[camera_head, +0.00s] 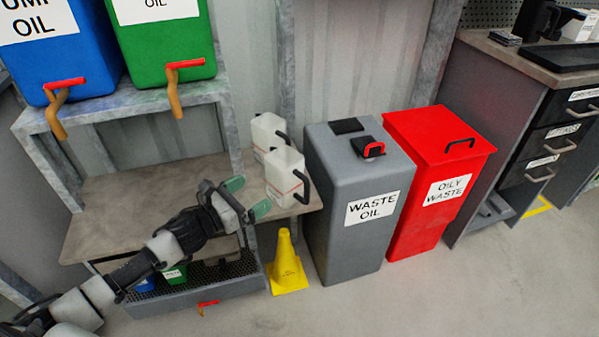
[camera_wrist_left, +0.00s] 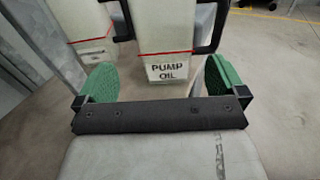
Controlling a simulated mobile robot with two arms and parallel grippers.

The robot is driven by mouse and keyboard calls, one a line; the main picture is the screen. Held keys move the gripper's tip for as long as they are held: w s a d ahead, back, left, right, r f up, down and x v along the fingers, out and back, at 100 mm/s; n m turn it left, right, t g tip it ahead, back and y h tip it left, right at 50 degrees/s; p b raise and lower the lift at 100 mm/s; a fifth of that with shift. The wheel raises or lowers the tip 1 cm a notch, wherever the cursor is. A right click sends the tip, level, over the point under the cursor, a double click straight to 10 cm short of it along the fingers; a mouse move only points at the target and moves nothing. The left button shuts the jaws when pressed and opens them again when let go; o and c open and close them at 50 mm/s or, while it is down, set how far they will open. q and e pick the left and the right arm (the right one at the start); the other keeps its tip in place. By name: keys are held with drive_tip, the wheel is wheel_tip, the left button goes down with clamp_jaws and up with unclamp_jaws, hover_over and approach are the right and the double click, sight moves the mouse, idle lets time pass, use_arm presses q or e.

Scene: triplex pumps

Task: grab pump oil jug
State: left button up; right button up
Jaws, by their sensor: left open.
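Two white jugs with black handles and red lines stand on the wooden shelf (camera_head: 130,205). The nearer one (camera_head: 286,172) is at the shelf's right end; the other jug (camera_head: 266,132) stands just behind it. In the left wrist view the jug labelled PUMP OIL (camera_wrist_left: 167,45) is straight ahead, between and beyond the green fingertips. The other jug (camera_wrist_left: 90,25) is to its left, its label partly hidden. My left gripper (camera_head: 248,197) is open and empty, just short of the nearer jug; it also shows in the left wrist view (camera_wrist_left: 160,82). My right gripper is not in view.
A grey WASTE OIL bin (camera_head: 335,240) and a red OILY WASTE bin (camera_head: 420,225) stand right of the shelf. A yellow cone (camera_head: 286,265) is below its corner. Blue (camera_head: 50,65) and green (camera_head: 160,60) tanks with taps sit above. The floor in front is clear.

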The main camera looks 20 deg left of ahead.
sight(273, 183)
use_arm(q)
drive_tip(key=x, duration=0.4)
drive_tip(key=shift+w+d, duration=0.1)
drive_tip(key=b+x, duration=0.1)
drive_tip(key=x, duration=0.4)
drive_tip(key=shift+d, duration=0.3)
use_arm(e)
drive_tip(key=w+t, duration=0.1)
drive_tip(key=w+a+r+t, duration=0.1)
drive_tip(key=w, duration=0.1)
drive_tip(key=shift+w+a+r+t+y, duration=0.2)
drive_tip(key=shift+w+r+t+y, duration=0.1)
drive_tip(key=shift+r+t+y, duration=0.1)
use_arm(q)
drive_tip(key=c, duration=0.9)
